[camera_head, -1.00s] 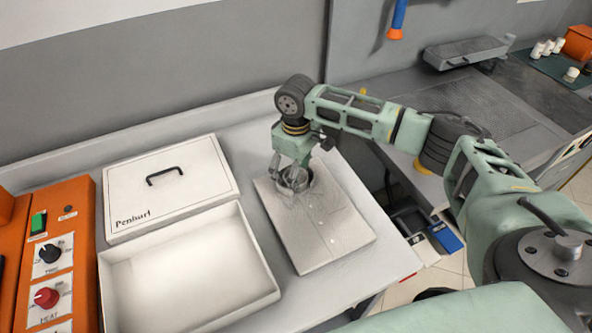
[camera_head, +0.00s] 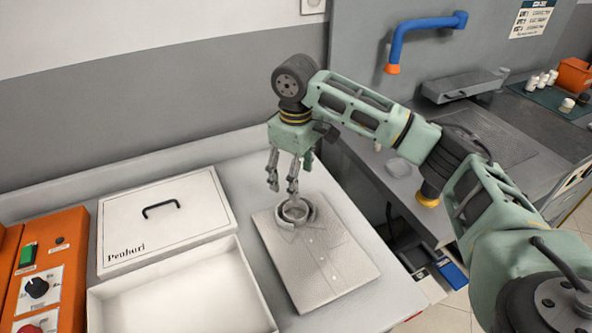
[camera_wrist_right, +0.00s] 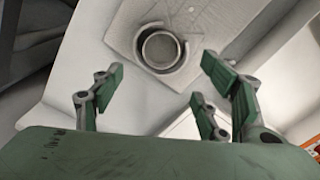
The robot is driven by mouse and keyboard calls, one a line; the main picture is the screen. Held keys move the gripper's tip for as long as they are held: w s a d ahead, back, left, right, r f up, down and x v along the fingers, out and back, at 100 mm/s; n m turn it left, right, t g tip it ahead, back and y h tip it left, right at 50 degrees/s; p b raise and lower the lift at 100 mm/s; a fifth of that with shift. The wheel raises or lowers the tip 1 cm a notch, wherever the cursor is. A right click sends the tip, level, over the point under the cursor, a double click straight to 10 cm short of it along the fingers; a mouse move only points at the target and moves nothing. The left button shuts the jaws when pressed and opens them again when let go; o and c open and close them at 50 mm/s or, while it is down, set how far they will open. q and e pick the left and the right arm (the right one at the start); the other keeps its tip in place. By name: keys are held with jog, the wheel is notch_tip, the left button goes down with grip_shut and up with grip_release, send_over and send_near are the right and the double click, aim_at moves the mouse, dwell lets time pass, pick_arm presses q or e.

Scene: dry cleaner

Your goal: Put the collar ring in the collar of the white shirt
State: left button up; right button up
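The folded white shirt (camera_head: 325,262) lies flat on the table, collar toward the back. The collar ring (camera_head: 295,210), a grey round band, sits inside the shirt's collar, which curves around it. In the right wrist view the ring (camera_wrist_right: 160,49) lies within the open collar of the shirt (camera_wrist_right: 205,18), and nothing holds it. My right gripper (camera_head: 283,184) is open and empty, above and slightly behind the collar, apart from the ring. Its spread fingers (camera_wrist_right: 160,84) show in the right wrist view. My left gripper is not in view.
An open white box (camera_head: 262,304) and its lid (camera_head: 215,203) with a black handle lie left of the shirt. An orange control unit (camera_head: 62,262) stands at far left. A blue pipe (camera_head: 425,21) is on the back wall. Bare table surrounds the shirt.

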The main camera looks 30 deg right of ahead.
notch_tip(320, 180, up, 3)
jog(key=shift+f, duration=0.2)
dwell(0.4)
